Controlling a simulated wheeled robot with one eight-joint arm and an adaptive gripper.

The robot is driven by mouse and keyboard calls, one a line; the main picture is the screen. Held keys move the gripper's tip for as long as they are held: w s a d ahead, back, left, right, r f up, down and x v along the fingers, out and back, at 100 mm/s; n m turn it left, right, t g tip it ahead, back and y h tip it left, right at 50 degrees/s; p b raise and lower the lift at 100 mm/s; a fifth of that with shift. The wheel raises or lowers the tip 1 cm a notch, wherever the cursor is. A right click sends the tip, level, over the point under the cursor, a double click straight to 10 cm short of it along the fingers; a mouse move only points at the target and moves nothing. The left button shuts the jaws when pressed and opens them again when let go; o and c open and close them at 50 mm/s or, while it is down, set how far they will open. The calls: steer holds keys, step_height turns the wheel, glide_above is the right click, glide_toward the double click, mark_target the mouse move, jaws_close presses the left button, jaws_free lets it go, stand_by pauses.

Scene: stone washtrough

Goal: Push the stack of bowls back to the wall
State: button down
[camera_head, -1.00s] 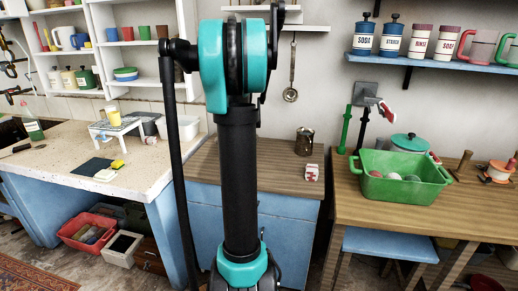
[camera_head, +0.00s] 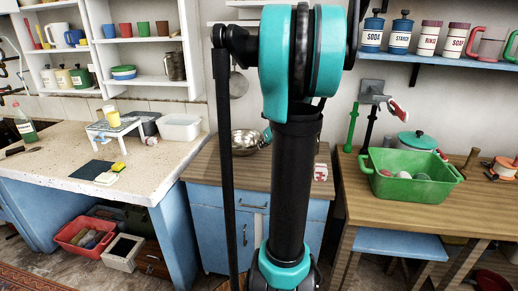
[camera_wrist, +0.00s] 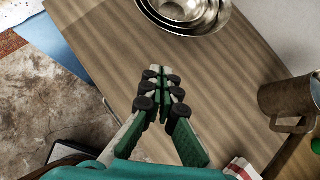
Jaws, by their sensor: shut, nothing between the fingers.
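The stack of nested shiny metal bowls (camera_wrist: 208,22) sits on the wooden counter at the top edge of the wrist view, partly cut off. My gripper (camera_wrist: 158,72), with green and black fingers, is shut and empty above the bare wood in the wrist view. It is on the near side of the bowls, with a visible gap between them. In the head view my gripper is hidden behind my arm.
A brown metal mug (camera_wrist: 288,100) stands right of my gripper in the wrist view. A green tub (camera_head: 405,189) stands on the right table. Bare wood lies between my gripper and the bowls.

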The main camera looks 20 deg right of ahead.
steer(key=x, duration=1)
steer(key=shift+w, duration=0.1)
steer(key=w, duration=0.3)
steer(key=shift+a, duration=0.2)
steer(key=shift+w+a, duration=0.1)
steer(key=shift+w, duration=0.3)
steer(key=w, duration=0.5)
steer(key=w+a, duration=0.1)
steer(key=w, duration=0.2)
steer(key=shift+a, duration=0.1)
